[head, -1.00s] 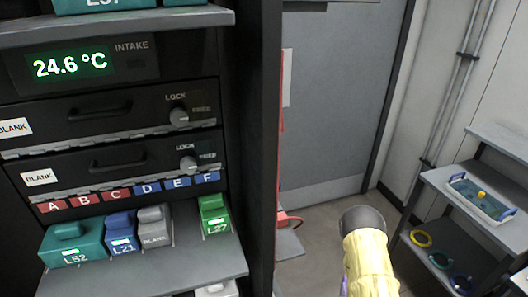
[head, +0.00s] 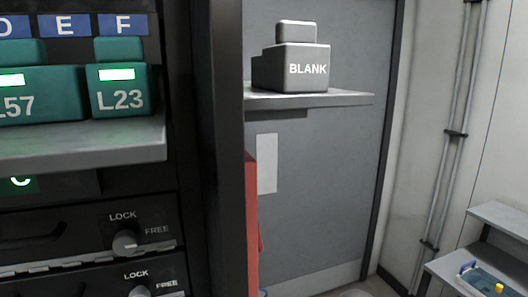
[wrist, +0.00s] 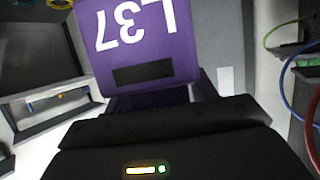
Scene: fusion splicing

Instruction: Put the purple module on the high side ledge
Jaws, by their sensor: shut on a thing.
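The purple module (wrist: 140,35), marked L37, shows upside down at the top of the wrist view. My gripper (wrist: 165,112) is shut on it; the dark gripper body covers the module's near end. The high side ledge (head: 352,99) is a grey shelf to the right of the rack in the head view. A grey BLANK module (head: 302,70) stands upright on its left and middle part. A short bare strip of ledge shows to its right. Neither the purple module nor my gripper can be made out in the head view.
The black rack (head: 228,190) rises left of the ledge. Its upper shelf (head: 80,145) holds teal modules L57 and L23 (head: 122,92). A red upright part (head: 251,215) stands below the ledge. A side shelf with a tray (head: 482,280) is at lower right.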

